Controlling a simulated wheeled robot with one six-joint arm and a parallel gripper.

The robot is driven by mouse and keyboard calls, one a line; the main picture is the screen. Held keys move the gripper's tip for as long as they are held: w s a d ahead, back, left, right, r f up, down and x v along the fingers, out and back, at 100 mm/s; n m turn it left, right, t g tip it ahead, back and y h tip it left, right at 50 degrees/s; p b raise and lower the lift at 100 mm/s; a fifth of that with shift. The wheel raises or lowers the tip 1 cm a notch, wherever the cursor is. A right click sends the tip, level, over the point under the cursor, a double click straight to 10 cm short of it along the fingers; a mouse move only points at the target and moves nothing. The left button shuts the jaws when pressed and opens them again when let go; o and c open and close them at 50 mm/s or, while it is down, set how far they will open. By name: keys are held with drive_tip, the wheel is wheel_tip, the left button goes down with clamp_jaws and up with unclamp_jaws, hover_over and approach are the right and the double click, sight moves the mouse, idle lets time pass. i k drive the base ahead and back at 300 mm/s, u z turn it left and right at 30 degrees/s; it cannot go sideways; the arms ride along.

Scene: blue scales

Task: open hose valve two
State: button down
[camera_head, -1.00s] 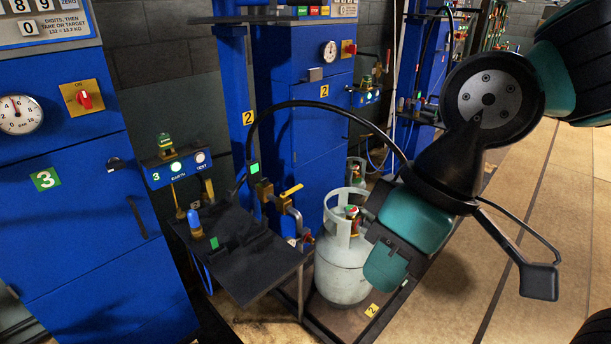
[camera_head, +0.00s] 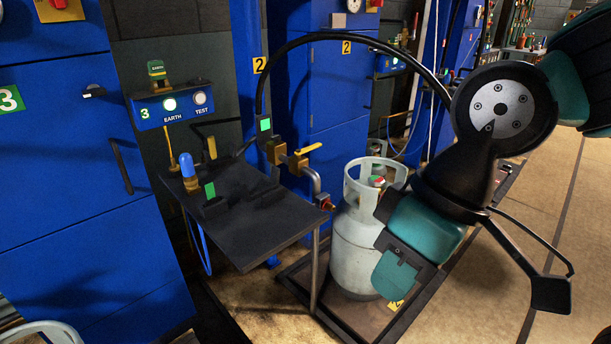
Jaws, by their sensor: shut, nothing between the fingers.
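A brass hose valve with a yellow lever (camera_head: 308,149) sits on the pipework beside the blue column marked 2. The lever sticks out to the right and slightly up. A black hose (camera_head: 345,36) rises near the valve and arches right until it passes behind my arm. My gripper (camera_head: 385,207), at the end of the teal and black arm, is in front of the grey gas cylinder (camera_head: 352,250), right of the lever and apart from it. The gripper looks shut and empty; its fingertips are hard to make out.
The cylinder stands on a framed floor plate (camera_head: 330,317). A blue cabinet marked 3 (camera_head: 70,200) stands at left. Open floor (camera_head: 555,190) lies at right.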

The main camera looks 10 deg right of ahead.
sight(299, 151)
drive_tip(key=k, duration=0.45)
drive_tip(key=z, duration=0.6)
drive_tip(key=i, duration=1.15)
drive_tip(key=u, duration=0.45)
drive_tip(key=i, duration=0.55)
drive_tip(key=u, duration=0.4)
